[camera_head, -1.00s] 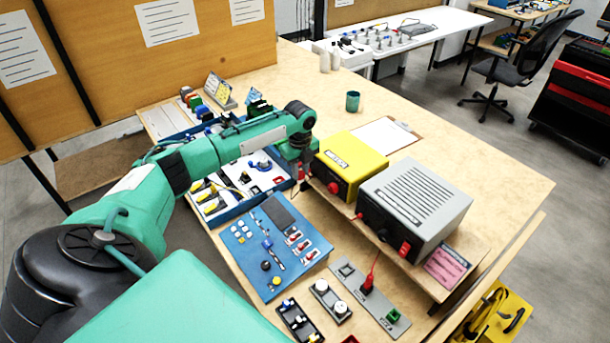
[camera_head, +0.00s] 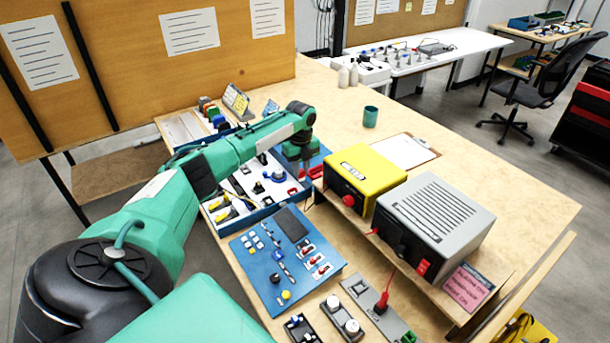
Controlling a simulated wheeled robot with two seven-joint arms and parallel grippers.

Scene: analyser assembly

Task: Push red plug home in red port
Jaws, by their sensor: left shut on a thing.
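My left gripper (camera_head: 302,168) hangs jaws-down at the far right end of the blue-edged tray (camera_head: 243,218), left of the yellow box. It is shut on a small red piece (camera_head: 314,173), which looks like the red plug; it is small and partly hidden. I cannot tell a red port there, or whether the piece touches one. Another red plug (camera_head: 382,302) with a red cable stands upright on a grey plate (camera_head: 366,290) at the front. My right gripper is not in view.
The yellow box (camera_head: 365,172) and the grey vented box (camera_head: 437,215) stand on a raised shelf right of the gripper. A blue panel (camera_head: 262,270) lies in front of the tray.

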